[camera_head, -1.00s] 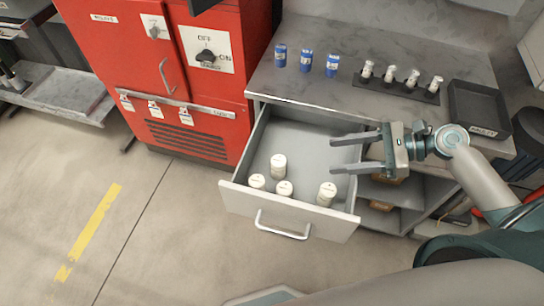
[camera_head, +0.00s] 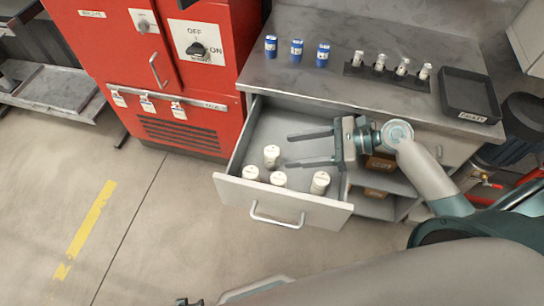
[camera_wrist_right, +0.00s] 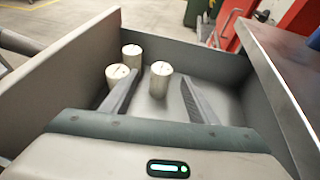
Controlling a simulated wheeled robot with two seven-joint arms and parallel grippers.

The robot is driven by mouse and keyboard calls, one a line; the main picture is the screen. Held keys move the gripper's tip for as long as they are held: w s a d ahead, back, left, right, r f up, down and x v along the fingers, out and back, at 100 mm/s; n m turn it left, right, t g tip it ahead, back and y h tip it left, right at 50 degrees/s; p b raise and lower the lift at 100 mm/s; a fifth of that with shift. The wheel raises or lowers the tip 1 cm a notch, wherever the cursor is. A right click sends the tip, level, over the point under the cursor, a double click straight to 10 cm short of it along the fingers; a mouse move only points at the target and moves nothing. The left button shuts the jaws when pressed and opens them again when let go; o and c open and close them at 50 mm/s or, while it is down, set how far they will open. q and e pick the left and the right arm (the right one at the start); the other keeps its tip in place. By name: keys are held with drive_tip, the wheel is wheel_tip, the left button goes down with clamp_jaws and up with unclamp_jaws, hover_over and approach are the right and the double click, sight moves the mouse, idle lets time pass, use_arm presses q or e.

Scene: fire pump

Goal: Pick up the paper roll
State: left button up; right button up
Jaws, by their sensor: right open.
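Several white paper rolls stand upright in an open grey drawer (camera_head: 229,187). One roll (camera_head: 271,155) stands at the back of the group, with others at the left (camera_head: 250,173), in front (camera_head: 278,178) and at the right (camera_head: 319,182). My right gripper (camera_head: 288,150) is open and empty over the drawer, its fingers pointing left at the back roll. In the right wrist view one roll (camera_wrist_right: 160,80) shows between and beyond the fingertips (camera_wrist_right: 158,77); two others stand to the left. A small dark part of my left gripper (camera_head: 188,301) shows at the bottom edge; its jaws are unclear.
The grey counter (camera_head: 330,70) above the drawer holds blue cylinders (camera_head: 297,50), a rack of silver cylinders (camera_head: 380,63) and a black tray (camera_head: 469,94). A red cabinet (camera_head: 205,85) stands left of the drawer. Open floor lies at the left front.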

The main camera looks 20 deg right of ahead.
sight(273, 151)
drive_tip(key=shift+x, duration=1.05)
drive_tip(key=shift+w+a+f, duration=0.1)
drive_tip(key=shift+a, duration=0.1)
use_arm(q)
drive_tip(key=shift+s+d, duration=0.2)
drive_tip(key=shift+s, duration=0.15)
drive_tip(key=shift+s, duration=0.1)
drive_tip(key=shift+a, duration=0.1)
use_arm(e)
drive_tip(key=shift+a, duration=0.1)
drive_tip(key=x, duration=0.4)
drive_tip(key=shift+w+a+f, duration=0.1)
drive_tip(key=shift+w+f, duration=0.15)
drive_tip(key=shift+f, duration=0.1)
drive_tip(key=shift+w+a+f, duration=0.1)
drive_tip(key=shift+a, duration=0.1)
use_arm(q)
drive_tip(key=shift+w, duration=0.35)
use_arm(e)
drive_tip(key=shift+c, duration=0.2)
